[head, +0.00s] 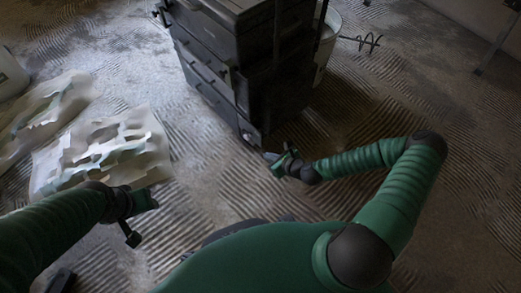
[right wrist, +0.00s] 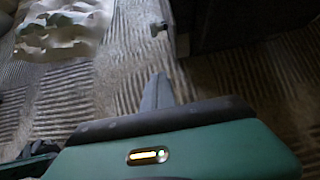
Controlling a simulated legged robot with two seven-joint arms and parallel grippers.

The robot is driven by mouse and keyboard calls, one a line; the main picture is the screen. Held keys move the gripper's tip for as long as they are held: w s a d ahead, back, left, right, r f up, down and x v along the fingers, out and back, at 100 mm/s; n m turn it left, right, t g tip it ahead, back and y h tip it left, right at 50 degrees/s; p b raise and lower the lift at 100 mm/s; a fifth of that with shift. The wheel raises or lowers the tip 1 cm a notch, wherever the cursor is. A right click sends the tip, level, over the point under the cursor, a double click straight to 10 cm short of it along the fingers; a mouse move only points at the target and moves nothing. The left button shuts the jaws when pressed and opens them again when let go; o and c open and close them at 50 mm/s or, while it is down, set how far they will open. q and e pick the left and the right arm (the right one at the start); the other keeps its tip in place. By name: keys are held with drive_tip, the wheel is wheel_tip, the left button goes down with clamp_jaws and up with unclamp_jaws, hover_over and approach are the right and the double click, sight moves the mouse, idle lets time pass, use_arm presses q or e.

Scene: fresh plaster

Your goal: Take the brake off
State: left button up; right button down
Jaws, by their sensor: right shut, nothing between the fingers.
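A dark drawer cabinet (head: 205,60) stands on the ridged floor at the top middle of the head view. A small wheel or caster (head: 249,136) shows at its near lower corner; a brake lever cannot be made out. My right gripper (head: 270,157) is low by this corner, shut and empty; I cannot tell whether it touches. In the right wrist view its closed fingers (right wrist: 157,92) point toward a small dark part (right wrist: 158,29) beside the cabinet's lower edge (right wrist: 215,45).
Crumpled pale sheets (head: 105,150) lie on the floor at the left. A white bucket (head: 327,45) stands behind the cabinet, with a dark coiled cable (head: 362,42) beside it. The floor right of the cabinet is mostly clear.

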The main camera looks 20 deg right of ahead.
drive_tip(key=f+b+x, duration=0.1)
drive_tip(key=b+x, duration=0.5)
drive_tip(key=x, duration=0.4)
drive_tip(key=w+r, duration=0.1)
drive_tip(key=r, duration=0.1)
drive_tip(key=w+a+r+b, duration=0.1)
drive_tip(key=shift+w+r, duration=0.15)
drive_tip(key=shift+r, duration=0.25)
